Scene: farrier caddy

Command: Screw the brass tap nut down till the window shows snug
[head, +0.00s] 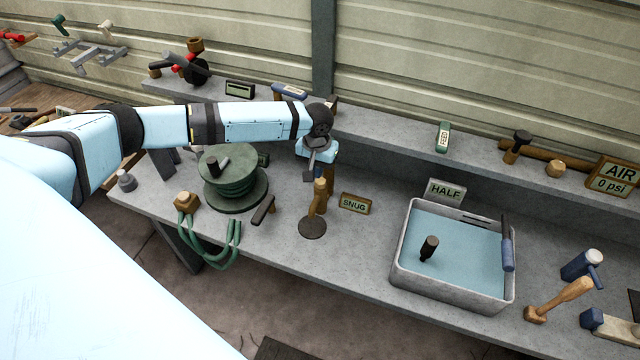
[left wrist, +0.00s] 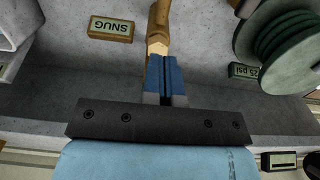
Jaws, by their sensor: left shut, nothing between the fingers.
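A brass-coloured fitting (head: 320,190), which looks like the tap nut on its post, stands upright on the bench behind a dark round disc (head: 312,227). Its faceted end also shows in the left wrist view (left wrist: 158,42), straight ahead of the fingertips. The small window (head: 355,204) to its right reads SNUG; it shows upside down in the left wrist view (left wrist: 110,27). My left gripper (head: 309,176) is shut and empty, its blue fingers (left wrist: 164,62) together right by the brass end. I cannot tell whether they touch it. My right gripper is not in view.
A green hose reel (head: 232,180) stands left of the fitting, with a hose loop (head: 210,240) at the bench edge. A grey tub of water (head: 402,262) stands to the right, by a HALF sign (head: 446,192). An AIR sign (head: 616,178) reads 0 psi.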

